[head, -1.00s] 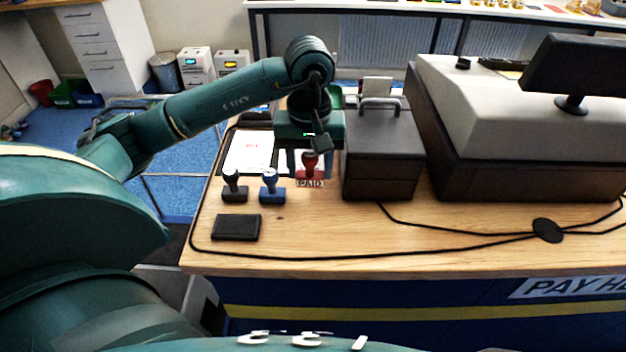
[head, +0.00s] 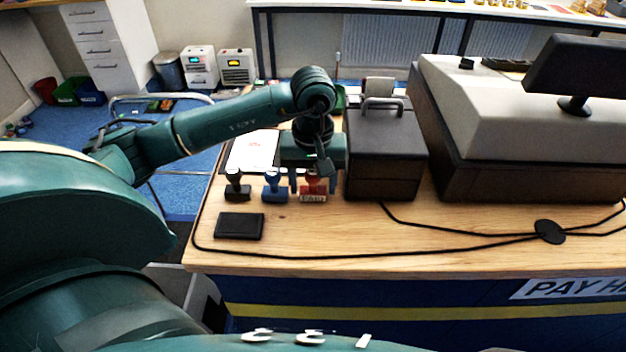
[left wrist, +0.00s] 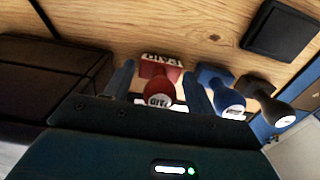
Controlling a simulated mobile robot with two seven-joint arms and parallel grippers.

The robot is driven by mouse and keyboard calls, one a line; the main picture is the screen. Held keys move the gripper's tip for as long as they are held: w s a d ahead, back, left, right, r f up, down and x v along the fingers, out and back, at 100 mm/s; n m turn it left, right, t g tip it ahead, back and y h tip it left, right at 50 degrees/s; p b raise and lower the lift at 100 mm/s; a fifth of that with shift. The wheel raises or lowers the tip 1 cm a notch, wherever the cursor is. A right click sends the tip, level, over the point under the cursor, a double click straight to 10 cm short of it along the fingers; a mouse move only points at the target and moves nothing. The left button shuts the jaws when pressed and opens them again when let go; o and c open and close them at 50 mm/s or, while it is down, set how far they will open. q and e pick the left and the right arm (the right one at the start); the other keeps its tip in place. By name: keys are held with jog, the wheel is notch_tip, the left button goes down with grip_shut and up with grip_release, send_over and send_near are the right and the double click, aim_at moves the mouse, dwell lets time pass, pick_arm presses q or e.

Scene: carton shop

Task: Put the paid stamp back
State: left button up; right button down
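The red paid stamp (head: 313,193) stands upright on the wooden counter, at the right end of a row with the blue stamp (head: 275,188) and the black stamp (head: 237,187). My left gripper (head: 313,188) is above it, pointing down, with one finger on each side. In the left wrist view the red stamp (left wrist: 158,88) sits between the spread fingers, with a gap visible beside its handle. The blue stamp (left wrist: 220,88) is close beside one finger there. My right gripper is not in view.
A dark box (head: 385,158) with a handle stands close right of the gripper. A black ink pad (head: 240,226) lies in front of the stamps. A white sheet (head: 252,150) lies behind. A black cable (head: 330,257) runs along the front; the till (head: 510,130) is right.

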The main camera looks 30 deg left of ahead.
aim_at(313, 172)
pick_arm(q)
notch_tip(313, 172, up, 12)
jog(key=shift+r+b, duration=0.2)
jog(key=shift+b, duration=0.15)
dwell(0.7)
